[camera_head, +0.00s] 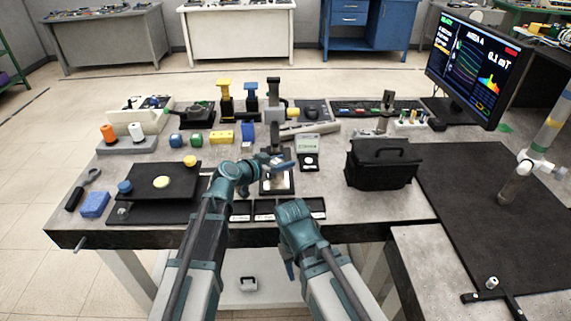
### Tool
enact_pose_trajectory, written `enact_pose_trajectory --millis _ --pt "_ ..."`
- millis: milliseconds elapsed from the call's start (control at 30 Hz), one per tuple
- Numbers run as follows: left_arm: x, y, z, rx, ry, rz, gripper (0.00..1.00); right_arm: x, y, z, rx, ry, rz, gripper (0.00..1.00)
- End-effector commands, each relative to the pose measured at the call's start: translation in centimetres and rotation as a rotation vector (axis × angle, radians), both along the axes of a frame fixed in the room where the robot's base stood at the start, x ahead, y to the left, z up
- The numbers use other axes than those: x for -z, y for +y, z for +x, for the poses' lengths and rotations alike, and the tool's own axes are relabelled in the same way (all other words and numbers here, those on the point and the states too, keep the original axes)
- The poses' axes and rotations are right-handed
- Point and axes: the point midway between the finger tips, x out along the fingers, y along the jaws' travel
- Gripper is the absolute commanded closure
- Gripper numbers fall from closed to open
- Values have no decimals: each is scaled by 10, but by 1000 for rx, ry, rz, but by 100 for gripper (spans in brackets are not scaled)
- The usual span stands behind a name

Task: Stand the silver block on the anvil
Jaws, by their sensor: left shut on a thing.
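My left gripper (283,164) reaches over the front of the black upright press (275,130) at the middle of the table. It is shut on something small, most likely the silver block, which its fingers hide. A dark base plate with a pale rim (277,187) lies below the gripper at the foot of the press. The anvil seems to be there, but I cannot make out its shape. I cannot tell whether the held thing touches it. My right gripper (289,268) hangs low in front of the table edge, and its fingers are too hidden to read.
A small grey meter (308,146) stands right of the press, and a black bag (383,164) is farther right. Shallow black trays (264,211) line the front edge. A black platform (147,182) with coloured discs is at left. Coloured blocks (219,137) stand behind it.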

Motion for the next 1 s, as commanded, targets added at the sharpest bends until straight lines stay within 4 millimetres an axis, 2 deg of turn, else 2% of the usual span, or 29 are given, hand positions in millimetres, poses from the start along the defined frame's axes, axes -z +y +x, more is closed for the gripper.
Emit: enact_pose_trajectory --millis 233,267,400,767,1000 --pt "4 0 0 0 0 0 100 4 0 0 0 0 0 50" --pt "3 0 0 0 0 0 54 3 0 0 0 0 0 50" --pt "2 0 0 0 0 0 29 2 0 0 0 0 0 50" --pt "-2 0 0 0 0 0 28 -2 0 0 0 0 0 50" --pt "-18 27 -29 -4 0 0 28 -18 0 0 0 0 0 50"
